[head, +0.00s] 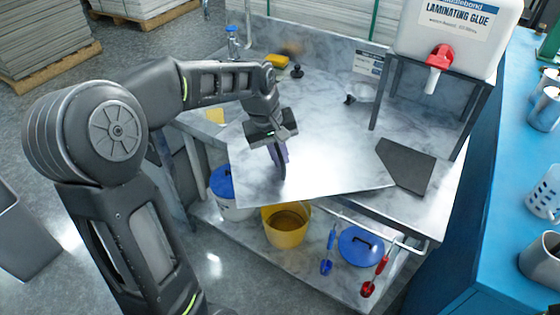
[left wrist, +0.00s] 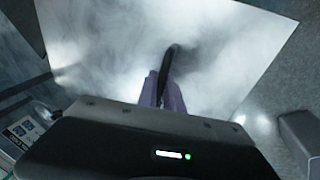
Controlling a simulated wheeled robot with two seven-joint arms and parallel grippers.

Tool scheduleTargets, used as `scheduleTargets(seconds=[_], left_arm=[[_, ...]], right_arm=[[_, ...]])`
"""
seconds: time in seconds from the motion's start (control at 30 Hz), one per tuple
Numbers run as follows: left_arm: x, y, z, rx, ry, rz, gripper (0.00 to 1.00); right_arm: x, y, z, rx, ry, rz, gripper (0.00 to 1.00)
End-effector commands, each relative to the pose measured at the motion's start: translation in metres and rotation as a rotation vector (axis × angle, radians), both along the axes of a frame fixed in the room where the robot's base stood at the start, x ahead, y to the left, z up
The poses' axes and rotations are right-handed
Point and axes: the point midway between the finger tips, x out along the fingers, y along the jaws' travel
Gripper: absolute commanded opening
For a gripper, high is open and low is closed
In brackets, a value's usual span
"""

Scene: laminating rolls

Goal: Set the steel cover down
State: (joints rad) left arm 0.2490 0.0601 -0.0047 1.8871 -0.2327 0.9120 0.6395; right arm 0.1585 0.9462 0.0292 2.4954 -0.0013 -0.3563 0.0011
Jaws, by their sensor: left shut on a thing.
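The steel cover (head: 330,155) is a large flat shiny sheet with a dark handle. In the head view it lies above the near part of the bench and reaches out past its front edge. My left gripper (head: 280,158) is shut on the cover's handle from above. In the left wrist view the gripper's purple fingers (left wrist: 163,92) close on the dark curved handle, and the steel cover (left wrist: 110,45) fills most of the picture. I cannot tell whether the cover touches the bench. My right gripper is not in view.
A glue tank (head: 460,35) with a red tap stands on a frame at the back right. A dark grey plate (head: 405,165) lies right of the cover. Below are a yellow bucket (head: 285,228) and a blue-lidded bucket (head: 222,182). A blue table (head: 500,200) stands at right.

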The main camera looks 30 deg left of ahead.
Motion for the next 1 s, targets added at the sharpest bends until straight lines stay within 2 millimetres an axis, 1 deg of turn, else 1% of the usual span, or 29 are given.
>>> scheduleTargets(seconds=[0.1,0.17,0.4,0.43,0.67,1.0], left_arm=[[0.0,0.0,-0.016,0.0,0.001,0.001,0.0],[0.0,0.0,-0.021,0.0,-0.001,0.001,0.0],[0.001,0.0,-0.022,0.001,-0.002,0.0,0.0],[0.0,0.0,-0.024,0.001,0.001,0.0,0.13],[0.0,0.0,-0.023,0.0,0.0,0.0,0.32],[0.0,0.001,-0.021,0.001,-0.001,0.0,0.33]], right_arm=[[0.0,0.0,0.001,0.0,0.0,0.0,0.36],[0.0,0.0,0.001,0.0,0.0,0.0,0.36],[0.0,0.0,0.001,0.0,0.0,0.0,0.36],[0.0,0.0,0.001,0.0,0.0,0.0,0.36],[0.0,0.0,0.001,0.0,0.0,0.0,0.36],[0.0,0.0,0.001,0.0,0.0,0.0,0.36]])
